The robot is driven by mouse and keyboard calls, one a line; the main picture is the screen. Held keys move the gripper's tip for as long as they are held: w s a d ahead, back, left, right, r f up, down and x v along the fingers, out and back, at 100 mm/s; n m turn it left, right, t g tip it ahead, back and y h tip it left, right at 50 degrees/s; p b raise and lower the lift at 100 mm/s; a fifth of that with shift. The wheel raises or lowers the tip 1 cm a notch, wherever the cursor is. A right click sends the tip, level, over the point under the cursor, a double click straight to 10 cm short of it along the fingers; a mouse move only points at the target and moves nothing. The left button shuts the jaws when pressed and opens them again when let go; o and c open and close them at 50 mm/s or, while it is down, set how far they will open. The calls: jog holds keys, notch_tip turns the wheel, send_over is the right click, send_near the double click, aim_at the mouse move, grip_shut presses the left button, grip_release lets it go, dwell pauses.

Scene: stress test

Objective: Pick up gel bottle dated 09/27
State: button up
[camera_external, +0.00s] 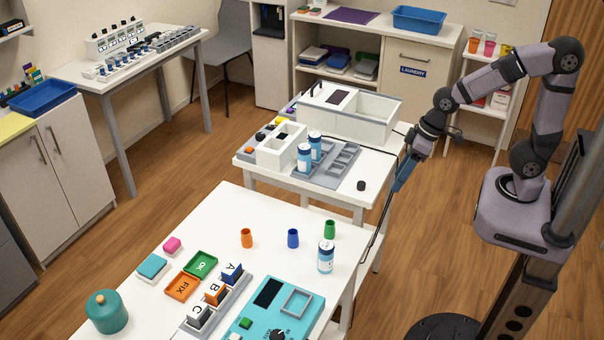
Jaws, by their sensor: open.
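One bottle (326,258) stands upright on the near white table. Two more, a front bottle (304,159) and a rear bottle (316,147), stand upright close together in a grey tray (327,180) on the middle table. The dates on the labels are too small to read, so I cannot tell which is 09/27. My gripper (398,187) points down beside the right edge of the middle table, to the right of the tray and apart from every bottle. It is open, with nothing seen in it.
A black cap (361,186) lies near the tray. A teal device (270,310) and lettered blocks (215,293) occupy the near table's front. A white bin (375,112) stands behind the tray.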

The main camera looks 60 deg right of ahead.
jog(key=w+a+t+y+b, duration=0.25)
jog(key=w+a+t, duration=0.25)
jog(key=w+a, duration=0.8)
jog(key=m+t+h+b, duration=0.2)
jog(key=t+h+b, duration=0.3)
jog(key=t, duration=0.5)
send_over(332, 259)
jog(key=s, duration=0.2)
jog(key=shift+h, duration=0.25)
jog(key=f, duration=1.3)
jog(key=shift+w+f, duration=0.25)
jog(key=shift+f, duration=0.05)
jog(key=shift+w+d+p, duration=0.2)
jog(key=shift+w+p, duration=0.5)
jog(key=shift+w, duration=0.95)
jog(key=shift+w+d+p, duration=0.2)
jog(key=shift+w+p, duration=0.45)
jog(key=shift+w, duration=1.35)
jog(key=c, duration=1.2)
